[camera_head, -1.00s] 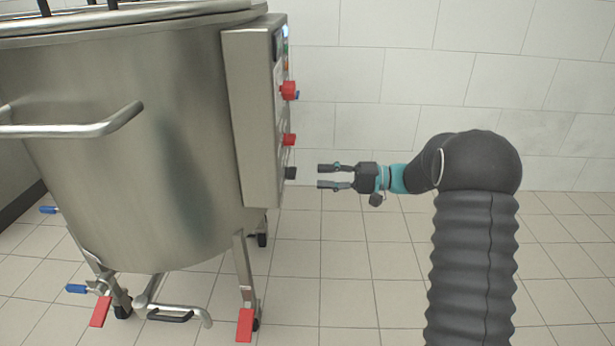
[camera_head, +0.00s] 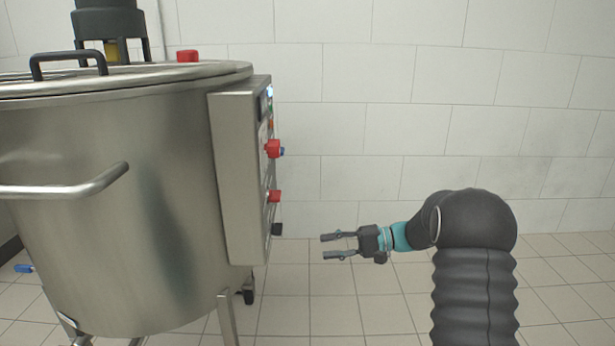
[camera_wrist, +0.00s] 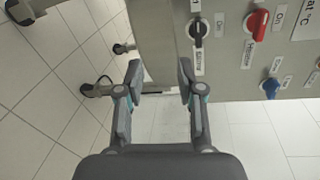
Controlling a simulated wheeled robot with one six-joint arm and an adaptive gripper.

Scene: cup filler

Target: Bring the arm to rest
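My gripper (camera_head: 335,246) is open and empty in the head view. It points left toward the control box of the steel vat, with a clear gap between its fingertips and the box. My arm bends over at the right of the picture in a dark ribbed sleeve.
The steel vat (camera_head: 120,220) stands at left, with a side handle (camera_head: 70,188) and wheeled legs. Its control box (camera_head: 235,180) carries red knobs (camera_head: 272,148) and a black knob (camera_head: 277,229). In the wrist view the panel (camera_wrist: 235,70) shows labelled switches. Tiled floor (camera_head: 300,315) is free between vat and arm.

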